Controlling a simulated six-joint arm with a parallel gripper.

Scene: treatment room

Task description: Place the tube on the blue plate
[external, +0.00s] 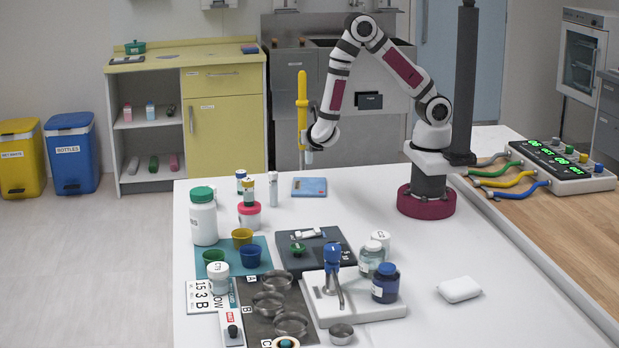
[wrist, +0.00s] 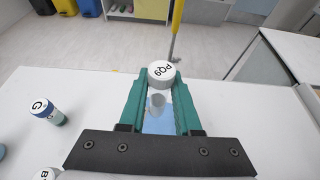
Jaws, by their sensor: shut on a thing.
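My gripper (external: 309,148) is shut on a tube with a white cap marked PQ9 (wrist: 163,74). In the wrist view my gripper's green fingers (wrist: 161,88) are on either side of the tube, below its cap. The blue plate (external: 309,187) lies flat on the white table in the external view. The tube is held in the air above the plate, apart from it. In the wrist view part of the blue plate (wrist: 160,122) shows between the fingers, partly behind the tube.
Several other capped tubes stand left of the plate, one marked G (wrist: 47,111). A large white bottle with a green cap (external: 203,220) stands farther left. Cups, metal dishes and a white stand (external: 365,308) fill the front. The table right of the plate is clear.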

